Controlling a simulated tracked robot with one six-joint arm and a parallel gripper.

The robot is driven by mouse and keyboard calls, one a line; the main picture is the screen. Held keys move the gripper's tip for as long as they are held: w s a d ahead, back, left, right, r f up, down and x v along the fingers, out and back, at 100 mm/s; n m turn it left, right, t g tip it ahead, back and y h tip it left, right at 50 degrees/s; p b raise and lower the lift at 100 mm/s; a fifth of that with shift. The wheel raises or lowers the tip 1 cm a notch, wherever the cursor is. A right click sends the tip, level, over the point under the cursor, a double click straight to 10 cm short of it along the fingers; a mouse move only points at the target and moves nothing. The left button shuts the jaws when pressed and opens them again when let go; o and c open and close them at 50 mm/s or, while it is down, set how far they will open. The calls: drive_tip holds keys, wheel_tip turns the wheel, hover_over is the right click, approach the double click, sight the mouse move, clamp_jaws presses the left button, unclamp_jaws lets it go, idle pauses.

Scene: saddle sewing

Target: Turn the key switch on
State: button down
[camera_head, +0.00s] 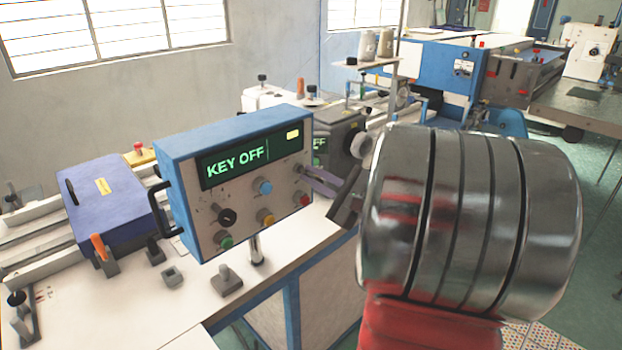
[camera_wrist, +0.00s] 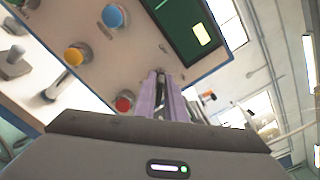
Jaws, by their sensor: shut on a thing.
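The blue-framed control box (camera_head: 172,163) stands on the table, and its green display (camera_head: 237,160) reads "KEY OFF". My gripper (camera_head: 306,174) reaches in from the right to the panel's right side, just above the red button (camera_head: 304,199). In the wrist view, the purple fingers of my gripper (camera_wrist: 161,74) are close together at the panel face, left-below the display (camera_wrist: 187,25). They are shut on the small key of the switch, which is mostly hidden between them. Which way the key points cannot be told.
The panel also carries a blue button (camera_head: 265,187), a yellow button (camera_head: 265,217), a green button (camera_head: 225,241) and a black knob (camera_head: 227,216). A purple-blue box (camera_head: 105,205) stands to the left. A grey machine (camera_head: 345,130) stands close behind.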

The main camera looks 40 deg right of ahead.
drive_tip(key=shift+a, duration=0.3)
drive_tip(key=shift+d, duration=0.15)
drive_tip(key=shift+d+m, duration=0.1)
drive_tip(key=shift+m, duration=0.3)
drive_tip(key=shift+d+f+m, duration=0.1)
drive_tip(key=shift+m, duration=1.1)
drive_tip(key=c, duration=1.9)
unclamp_jaws()
drive_tip(key=shift+s, duration=0.2)
